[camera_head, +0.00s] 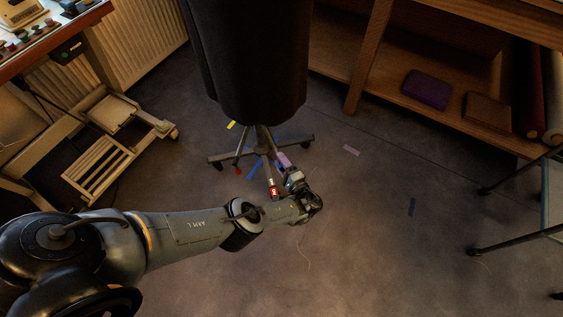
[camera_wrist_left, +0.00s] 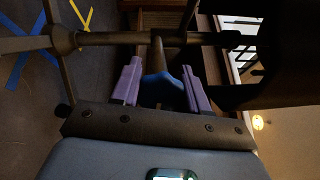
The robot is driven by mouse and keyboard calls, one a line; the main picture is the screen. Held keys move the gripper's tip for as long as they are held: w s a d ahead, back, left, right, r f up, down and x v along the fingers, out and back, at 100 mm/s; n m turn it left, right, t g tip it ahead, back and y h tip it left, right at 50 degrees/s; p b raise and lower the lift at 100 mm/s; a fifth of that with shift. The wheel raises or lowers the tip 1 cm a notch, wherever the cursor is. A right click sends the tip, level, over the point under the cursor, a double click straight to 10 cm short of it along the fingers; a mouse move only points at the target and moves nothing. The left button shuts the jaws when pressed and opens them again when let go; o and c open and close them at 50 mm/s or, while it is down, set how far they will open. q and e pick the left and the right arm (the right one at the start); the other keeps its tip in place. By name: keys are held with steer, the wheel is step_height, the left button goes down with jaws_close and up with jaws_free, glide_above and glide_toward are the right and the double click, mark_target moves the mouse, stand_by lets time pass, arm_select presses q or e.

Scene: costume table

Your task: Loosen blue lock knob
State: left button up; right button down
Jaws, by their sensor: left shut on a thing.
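The blue lock knob (camera_wrist_left: 163,90) shows in the left wrist view, at the end of a short stem that meets a metal pole (camera_wrist_left: 115,38). My left gripper (camera_wrist_left: 161,84) has its two purple fingers on either side of the knob and is shut on it. In the head view, my left gripper (camera_head: 283,161) is beneath the dark dress form (camera_head: 248,65), close to its stand (camera_head: 262,140). The knob is hidden there. My right gripper is in neither view.
The stand's legs (camera_head: 226,157) spread on the floor around my left gripper. A wheeled wooden frame (camera_head: 95,170) is at left, wooden shelves (camera_head: 440,95) are at upper right, and dark metal legs (camera_head: 515,245) at right. The floor (camera_head: 400,240) between is mostly clear, with scraps of tape.

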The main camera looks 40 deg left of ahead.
arm_select(q)
steer(key=shift+r, duration=0.1)
stand_by(0.4)
steer(key=o, duration=1)
steer(key=shift+o, duration=0.2)
steer(key=v, duration=1.1)
steer(key=shift+a, duration=0.1)
